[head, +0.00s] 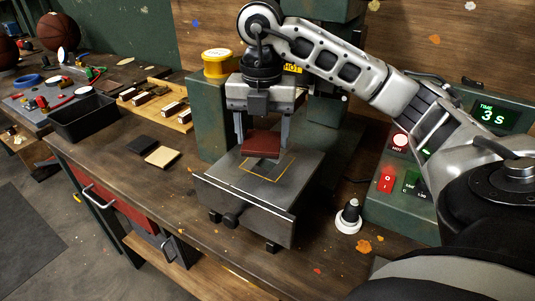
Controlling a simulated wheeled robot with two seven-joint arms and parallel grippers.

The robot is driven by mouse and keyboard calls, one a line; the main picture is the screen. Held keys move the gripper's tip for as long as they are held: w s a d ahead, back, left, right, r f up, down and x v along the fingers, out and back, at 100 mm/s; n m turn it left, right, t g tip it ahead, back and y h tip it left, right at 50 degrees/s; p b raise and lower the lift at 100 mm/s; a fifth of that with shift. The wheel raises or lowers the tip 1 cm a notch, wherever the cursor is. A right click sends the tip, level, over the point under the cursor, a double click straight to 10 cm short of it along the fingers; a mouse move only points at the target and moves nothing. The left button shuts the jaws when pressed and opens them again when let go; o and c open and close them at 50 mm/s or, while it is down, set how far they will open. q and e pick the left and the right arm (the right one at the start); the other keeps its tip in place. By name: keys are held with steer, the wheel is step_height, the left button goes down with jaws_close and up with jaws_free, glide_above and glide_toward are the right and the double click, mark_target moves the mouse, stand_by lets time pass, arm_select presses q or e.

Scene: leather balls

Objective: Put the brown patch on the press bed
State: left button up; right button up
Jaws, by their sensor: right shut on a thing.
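My right gripper (263,138) points down over the press bed (231,187). It is shut on the brown patch (262,145), a reddish-brown flat square, and holds it between its fingertips. The patch is above the rear part of the yellow outline marked on the bed, with a dark shadow on the bed under it. A small gap seems to show between patch and bed. The bed is a dark metal slab standing out from the green press. My left gripper is not in view.
A black patch (141,143) and a tan patch (162,157) lie on the bench left of the press. A black bin (83,122) and a wooden tray (184,122) stand behind them. A white-based knob (348,217) and a control box (494,117) reading 3s are to the right.

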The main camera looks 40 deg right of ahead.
mark_target(267, 139)
steer(key=shift+s+d+f, duration=0.15)
steer(key=shift+d+f, duration=0.1)
steer(key=f, duration=0.3)
steer(key=shift+s+d, duration=0.15)
steer(key=shift+d, duration=0.05)
steer(key=shift+f, duration=0.3)
steer(key=shift+f, duration=0.15)
steer(key=o, duration=1)
